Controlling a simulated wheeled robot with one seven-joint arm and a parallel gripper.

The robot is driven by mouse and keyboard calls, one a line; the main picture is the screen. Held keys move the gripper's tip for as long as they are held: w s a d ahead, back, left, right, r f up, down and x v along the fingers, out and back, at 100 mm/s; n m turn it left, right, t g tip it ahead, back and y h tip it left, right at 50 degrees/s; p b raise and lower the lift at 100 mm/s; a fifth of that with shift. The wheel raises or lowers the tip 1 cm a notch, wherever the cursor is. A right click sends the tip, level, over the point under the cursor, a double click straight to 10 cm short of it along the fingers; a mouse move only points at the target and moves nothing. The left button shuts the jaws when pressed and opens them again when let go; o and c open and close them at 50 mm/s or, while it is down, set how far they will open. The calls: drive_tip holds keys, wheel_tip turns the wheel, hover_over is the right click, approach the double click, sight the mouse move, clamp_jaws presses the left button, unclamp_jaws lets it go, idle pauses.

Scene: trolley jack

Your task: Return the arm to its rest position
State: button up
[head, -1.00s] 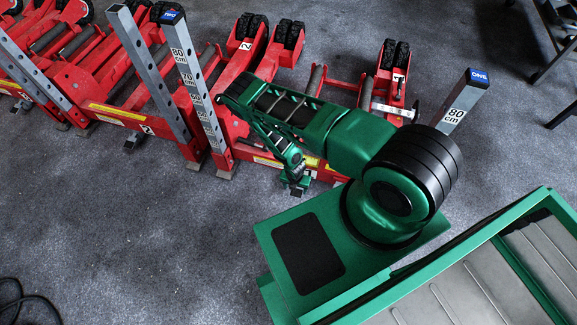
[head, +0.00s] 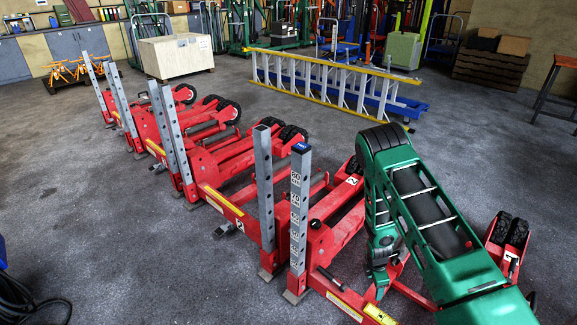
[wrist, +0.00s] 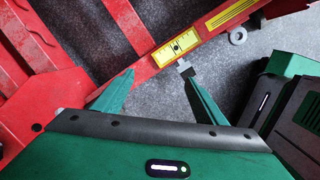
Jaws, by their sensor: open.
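My green arm (head: 430,220) is bent and fills the right of the head view. Its forearm hangs down beside the nearest red trolley jack (head: 335,235). My gripper (wrist: 157,72) shows in the wrist view with two green fingers spread apart and nothing held between them. Past the fingertips runs a red beam with a yellow label (wrist: 177,48). A small grey metal piece (wrist: 186,69) is by the right fingertip; I cannot tell whether they touch.
More red jacks with upright grey posts (head: 175,130) stand in a row to the left. A yellow and white ladder (head: 335,85) and a pale crate (head: 177,56) are farther back. Dark cable (head: 35,300) lies at lower left. Grey floor is open in the middle.

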drive_tip(key=s+d+r+m, duration=0.2)
drive_tip(key=d+r+m, duration=0.15)
drive_tip(key=r, duration=0.85)
drive_tip(key=s+d+r+m, duration=0.2)
drive_tip(key=r+m, duration=0.3)
drive_tip(key=r, duration=0.7)
drive_tip(key=s+d+r+m, duration=0.3)
drive_tip(key=r+m, duration=0.1)
drive_tip(key=r, duration=0.8)
drive_tip(key=s+r+m, duration=0.4)
drive_tip(key=s+r, duration=0.2)
drive_tip(key=s, duration=0.3)
drive_tip(key=s+r+m+y, duration=0.1)
drive_tip(key=s+r+m, duration=0.3)
drive_tip(key=s, duration=0.5)
drive_tip(key=s+a+r+m+y, duration=0.1)
drive_tip(key=s+r+m, duration=0.4)
drive_tip(key=s+r, duration=0.3)
drive_tip(key=shift+s+g, duration=0.4)
drive_tip(key=shift+s, duration=0.45)
drive_tip(key=shift+c, duration=0.6)
